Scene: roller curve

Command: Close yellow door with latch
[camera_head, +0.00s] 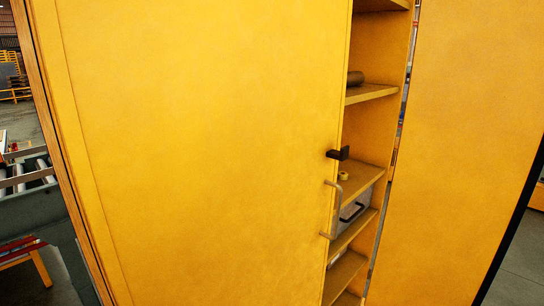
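A large yellow door (200,150) fills the left and middle of the head view. A metal handle (336,208) and a dark latch (338,153) sit at its right edge. To the right of that edge, a gap shows the yellow shelves (372,93) inside the cabinet. A second yellow panel (460,150) stands at the right, beyond the shelves; it looks like another door, swung open. Neither of my grippers is in view.
At the left are a roller conveyor (30,180) and a red-and-yellow stand (25,255). Bare floor (520,265) shows at the lower right.

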